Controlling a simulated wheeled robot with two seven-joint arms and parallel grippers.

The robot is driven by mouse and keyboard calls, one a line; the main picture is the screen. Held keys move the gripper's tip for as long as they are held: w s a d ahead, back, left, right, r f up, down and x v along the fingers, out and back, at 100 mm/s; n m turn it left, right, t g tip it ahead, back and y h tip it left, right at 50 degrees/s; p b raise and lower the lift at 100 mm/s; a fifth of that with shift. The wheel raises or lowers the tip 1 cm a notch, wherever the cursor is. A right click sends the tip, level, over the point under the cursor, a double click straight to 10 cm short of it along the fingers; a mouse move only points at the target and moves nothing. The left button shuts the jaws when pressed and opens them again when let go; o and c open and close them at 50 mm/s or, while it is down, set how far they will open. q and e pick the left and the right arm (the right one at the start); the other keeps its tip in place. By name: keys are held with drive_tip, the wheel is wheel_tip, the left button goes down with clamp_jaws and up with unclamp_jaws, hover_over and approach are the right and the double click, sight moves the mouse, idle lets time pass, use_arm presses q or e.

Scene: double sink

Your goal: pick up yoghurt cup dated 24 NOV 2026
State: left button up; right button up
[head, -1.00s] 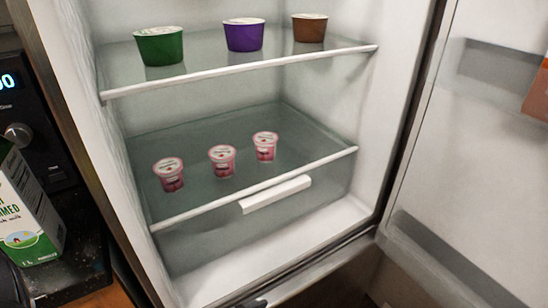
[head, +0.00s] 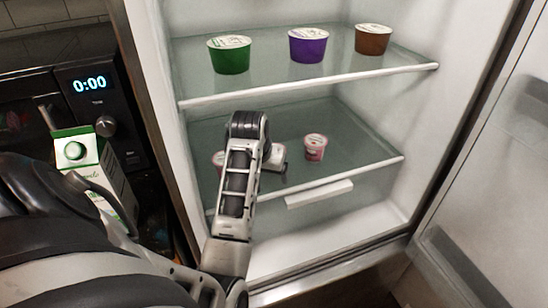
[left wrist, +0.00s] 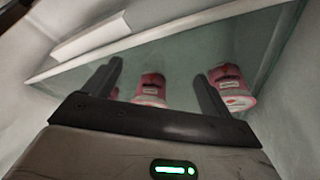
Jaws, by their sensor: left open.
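Three small pink yoghurt cups stand on the lower glass shelf of the fridge. In the head view the right cup (head: 315,147) is in clear sight, the left cup (head: 217,160) is partly behind my left arm, and the middle one is mostly hidden by it. My left gripper (head: 276,166) is over this shelf. In the left wrist view the open gripper (left wrist: 156,72) has one pink cup (left wrist: 151,88) showing between its fingers, and another (left wrist: 231,86) outside the right finger. I cannot tell whether the fingers touch a cup. No date is readable. My right gripper is not in view.
A green tub (head: 229,56), a purple tub (head: 309,46) and a brown tub (head: 373,40) stand on the upper shelf (head: 310,83), above my left gripper. The fridge door (head: 490,170) is open at right. A milk carton (head: 84,160) stands at left by a black appliance (head: 98,95).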

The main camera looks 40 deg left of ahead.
use_arm(q)
drive_tip(key=w+a, duration=0.1)
drive_tip(key=w, duration=0.1)
drive_tip(key=w+a, duration=0.2)
drive_tip(key=w, duration=0.1)
drive_tip(key=w+a, duration=0.1)
drive_tip(key=w, duration=0.2)
drive_tip(key=shift+w+a+f, duration=0.15)
drive_tip(key=shift+w+a, duration=0.05)
drive_tip(key=shift+w, duration=0.05)
drive_tip(key=shift+w+f+p, duration=0.1)
drive_tip(key=shift+f+p, duration=0.2)
drive_tip(key=shift+f, duration=0.1)
drive_tip(key=c, duration=1.1)
drive_tip(key=shift+r, duration=0.1)
